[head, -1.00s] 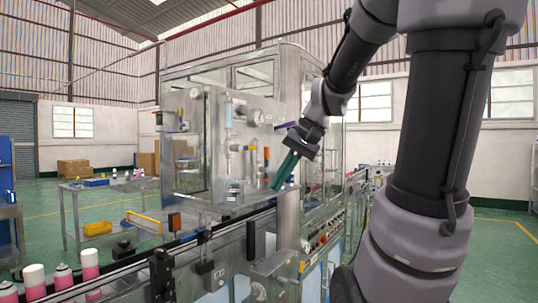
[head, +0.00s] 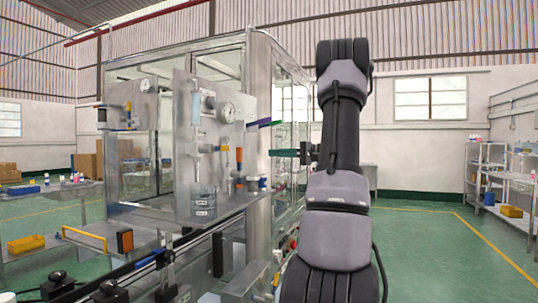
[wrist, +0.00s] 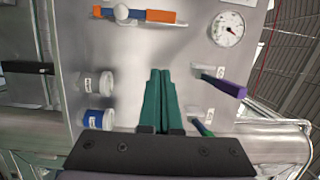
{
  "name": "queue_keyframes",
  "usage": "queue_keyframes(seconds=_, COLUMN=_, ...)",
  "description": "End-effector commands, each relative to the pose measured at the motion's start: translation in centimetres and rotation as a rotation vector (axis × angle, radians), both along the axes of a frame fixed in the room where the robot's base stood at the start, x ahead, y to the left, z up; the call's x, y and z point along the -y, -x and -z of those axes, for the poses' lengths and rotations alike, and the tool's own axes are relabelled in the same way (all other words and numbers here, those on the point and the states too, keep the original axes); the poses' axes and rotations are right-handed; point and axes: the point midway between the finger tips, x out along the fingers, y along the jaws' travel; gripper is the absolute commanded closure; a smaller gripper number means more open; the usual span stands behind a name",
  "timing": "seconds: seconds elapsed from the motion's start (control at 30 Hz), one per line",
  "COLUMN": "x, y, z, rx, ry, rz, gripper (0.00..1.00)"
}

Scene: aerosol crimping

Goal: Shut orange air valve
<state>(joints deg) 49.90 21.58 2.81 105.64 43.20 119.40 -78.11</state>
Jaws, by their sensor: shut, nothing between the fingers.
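The orange air valve handle (head: 239,158) is upright on the lower right of the machine's metal panel. In the wrist view, an orange bar (wrist: 160,16) lies across the top, with a blue part and a pale round knob along the same line. My gripper (head: 274,152) is to the right of the handle in the head view, apart from it and pointing left. Its green fingers (wrist: 160,75) are pressed together and empty, pointing at the panel. I cannot tell the exact depth gap to the handle.
A purple handle (wrist: 222,86) and a green handle (wrist: 202,127) stick out close beside my fingers. A gauge (wrist: 228,29) and two labelled round fittings (wrist: 97,82) are on the panel. A conveyor runs below. Open green floor lies to the right.

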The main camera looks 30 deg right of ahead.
Motion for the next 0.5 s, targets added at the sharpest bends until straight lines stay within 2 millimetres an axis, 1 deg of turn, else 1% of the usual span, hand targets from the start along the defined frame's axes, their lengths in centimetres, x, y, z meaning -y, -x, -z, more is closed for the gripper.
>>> queue_keyframes(seconds=0.03, x=-1.0, y=-0.6, z=0.0, rx=-0.001, ry=0.001, rz=-0.005, gripper=1.00)
queue_keyframes(seconds=0.1, x=-2.2, y=-1.5, z=0.0, rx=-0.001, ry=0.001, rz=-0.006, gripper=1.00)
queue_keyframes(seconds=0.37, x=-6.5, y=-4.9, z=0.0, rx=-0.002, ry=0.001, rz=-0.005, gripper=1.00)
queue_keyframes(seconds=0.5, x=-8.1, y=-3.4, z=-0.1, rx=-0.003, ry=0.001, rz=-0.002, gripper=1.00)
